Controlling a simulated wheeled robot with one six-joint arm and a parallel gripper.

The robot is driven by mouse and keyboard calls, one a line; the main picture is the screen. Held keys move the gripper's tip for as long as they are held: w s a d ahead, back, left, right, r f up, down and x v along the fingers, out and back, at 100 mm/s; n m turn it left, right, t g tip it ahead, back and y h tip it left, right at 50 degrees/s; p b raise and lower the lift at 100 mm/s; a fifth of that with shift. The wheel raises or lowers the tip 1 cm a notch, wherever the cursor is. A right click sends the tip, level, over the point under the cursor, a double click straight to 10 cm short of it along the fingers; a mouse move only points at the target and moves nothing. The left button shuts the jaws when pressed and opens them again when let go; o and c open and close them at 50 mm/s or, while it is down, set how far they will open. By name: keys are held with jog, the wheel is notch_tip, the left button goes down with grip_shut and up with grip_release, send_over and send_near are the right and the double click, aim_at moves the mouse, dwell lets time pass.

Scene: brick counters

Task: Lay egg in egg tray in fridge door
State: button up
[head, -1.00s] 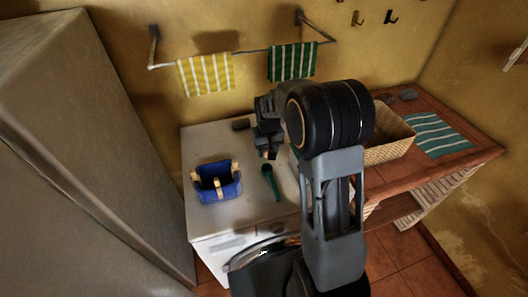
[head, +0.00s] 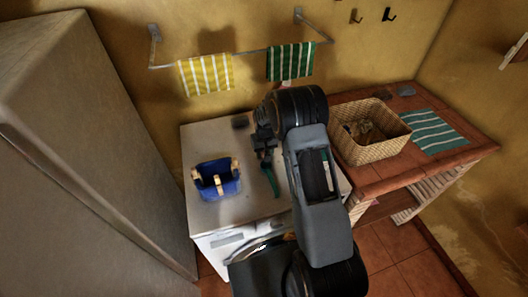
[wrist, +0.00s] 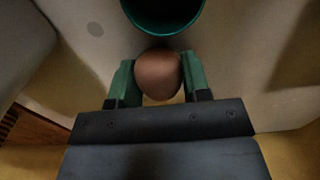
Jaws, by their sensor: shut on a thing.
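My gripper (wrist: 159,82) is shut on a brown egg (wrist: 158,72), which sits between the two green fingertips in the wrist view. In the head view my gripper (head: 266,152) is above the white-topped washing machine, and the egg cannot be made out there. A large grey cabinet (head: 75,150), which looks like the fridge, stands at the left. No open door or egg tray shows in either view.
A wicker basket (head: 378,152) and striped cloth (head: 433,130) are on the right counter.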

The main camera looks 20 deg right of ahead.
jog(key=shift+f, duration=0.15)
jog(key=o, duration=0.6)
jog(key=shift+o, duration=0.2)
